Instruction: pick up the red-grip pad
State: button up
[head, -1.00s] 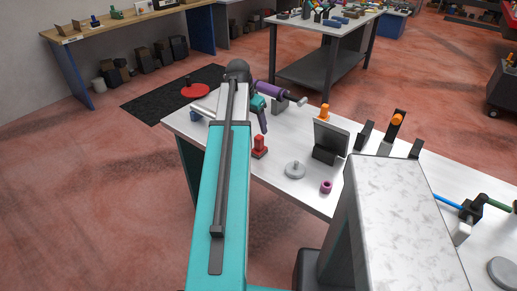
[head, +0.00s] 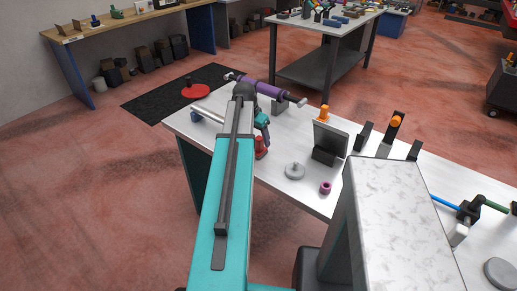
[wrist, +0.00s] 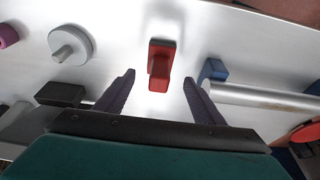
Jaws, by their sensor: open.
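The red-grip pad (wrist: 160,66) stands on the light table in the wrist view, a red block with a raised red grip. In the head view the red-grip pad (head: 261,146) is partly hidden behind my arm. My gripper (wrist: 158,88) is open, with its two dark fingers on either side of the pad's near end in the picture. The fingers do not touch it, and nothing is between them but the pad and bare table. In the head view my gripper is mostly hidden by my arm.
A grey disc with a knob (wrist: 71,45) and a purple ring (wrist: 8,35) lie to the left. A silver cylinder (wrist: 262,97) with a blue block (wrist: 213,70) lies close to the right finger. A dark upright plate (head: 331,137) stands further right on the table.

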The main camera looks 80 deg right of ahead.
aim_at(260, 145)
jog(key=shift+d+f, duration=0.1)
jog(key=shift+f, duration=0.3)
jog(key=shift+p+x, duration=1.15)
jog(key=shift+x, duration=1.45)
jog(key=shift+s+d, duration=0.1)
jog(key=c, duration=1.2)
jog(key=shift+r, duration=0.15)
jog(key=shift+r+b, duration=0.85)
jog(key=shift+r, duration=0.75)
jog(key=a+b, duration=0.1)
jog(key=a, duration=0.3)
jog(key=s+a+b, duration=0.1)
jog(key=a, duration=0.4)
jog(key=s+a+r+b, duration=0.1)
jog(key=a, duration=0.3)
jog(key=shift+s+a+r, duration=0.15)
jog(key=shift+a, duration=0.05)
jog(key=shift+b, duration=0.95)
